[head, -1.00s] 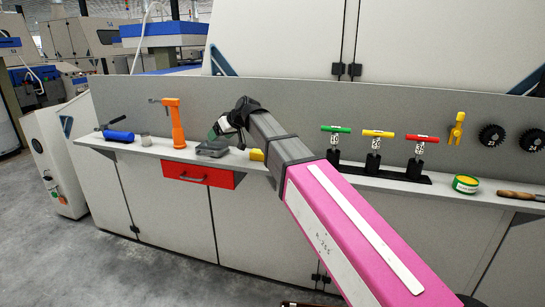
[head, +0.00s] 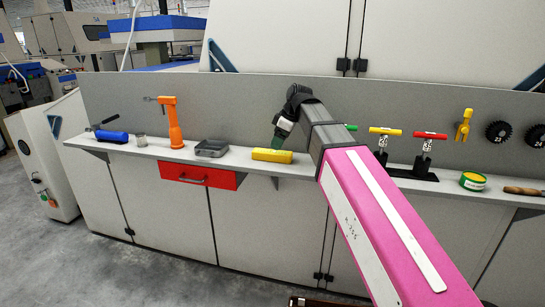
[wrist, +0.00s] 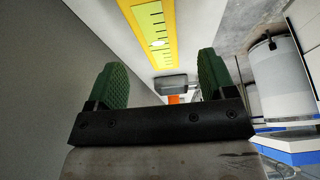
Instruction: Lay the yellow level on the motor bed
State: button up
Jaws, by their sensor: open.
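The yellow level (head: 272,155) lies flat on the grey shelf, long side along the shelf. In the wrist view the level (wrist: 157,35) shows its pale marked top at the upper middle, beyond my fingertips. My gripper (head: 279,138) has green fingers and is above the level's right part, apparently clear of it. In the wrist view my gripper (wrist: 163,66) is open, with nothing between its fingers. A grey, low, flat-topped block (head: 211,148), possibly the motor bed, sits on the shelf left of the level; its top is bare.
Left of the block stand an orange post tool (head: 172,122), a small grey cup (head: 141,140) and a blue cylinder (head: 111,136). A red drawer (head: 200,175) hangs below the shelf (head: 325,172). Colored-handled clamps (head: 424,150) stand right. Shelf between block and level is clear.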

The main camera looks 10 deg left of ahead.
aim_at(272, 151)
jog(key=shift+a+x, duration=0.2)
jog(key=shift+x, duration=2.95)
jog(key=shift+w, duration=0.1)
jog(key=shift+c, duration=0.3)
jog(key=shift+r, duration=0.1)
jog(key=c, duration=1.3)
jog(key=shift+o, duration=0.2)
jog(key=shift+r, duration=0.1)
